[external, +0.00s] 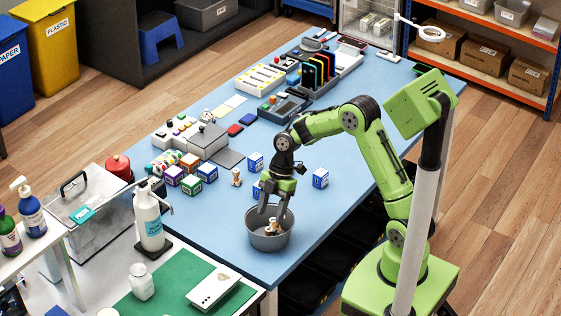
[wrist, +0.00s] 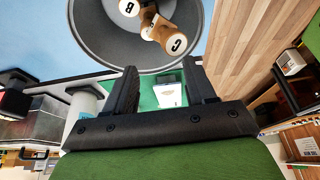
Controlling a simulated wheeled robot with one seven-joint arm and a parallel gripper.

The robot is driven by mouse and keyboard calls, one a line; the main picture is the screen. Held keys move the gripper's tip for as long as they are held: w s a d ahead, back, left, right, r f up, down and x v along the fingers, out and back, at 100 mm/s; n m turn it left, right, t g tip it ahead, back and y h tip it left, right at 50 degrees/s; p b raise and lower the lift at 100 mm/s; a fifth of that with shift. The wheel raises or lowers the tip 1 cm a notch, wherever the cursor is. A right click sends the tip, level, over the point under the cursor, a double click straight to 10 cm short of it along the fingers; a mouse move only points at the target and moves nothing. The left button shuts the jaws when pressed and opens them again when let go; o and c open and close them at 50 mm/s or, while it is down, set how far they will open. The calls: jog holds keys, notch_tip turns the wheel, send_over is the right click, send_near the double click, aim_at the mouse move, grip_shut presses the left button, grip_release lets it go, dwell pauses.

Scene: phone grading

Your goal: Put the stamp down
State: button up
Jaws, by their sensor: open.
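A grey round bucket (external: 254,241) stands near the front edge of the blue table. Wooden stamps with white lettered ends lie inside the bucket (external: 273,226). In the wrist view, one stamp marked C (wrist: 176,43) and one marked B (wrist: 129,8) lie against each other inside the grey bucket (wrist: 98,38). My gripper (external: 272,208) points down just over the bucket's mouth. Its fingers (wrist: 159,68) are apart with nothing between them. Another stamp (external: 236,177) stands on the table, left of and behind the bucket.
Blue-and-white cubes (external: 320,178) stand around the bucket, one partly hidden by my gripper. More coloured cubes (external: 191,184) stand to the left. Grading devices and trays fill the table's far half.

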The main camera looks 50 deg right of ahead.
jog(key=p+v, duration=0.2)
jog(key=v, duration=0.8)
jog(key=s+r+m+t+h, duration=0.2)
jog(key=s+r+m+h, duration=0.1)
jog(key=s+r+m, duration=0.6)
jog(key=s+d+m+t+h, duration=0.1)
jog(key=s+d+m+t, duration=0.1)
jog(key=s+m, duration=0.7)
jog(key=s+t, duration=0.1)
jog(key=s, duration=0.5)
jog(key=shift+s+d+r+t, duration=0.2)
jog(key=shift+s+d+t, duration=0.15)
jog(key=shift+s+t, duration=0.05)
dwell(4.2)
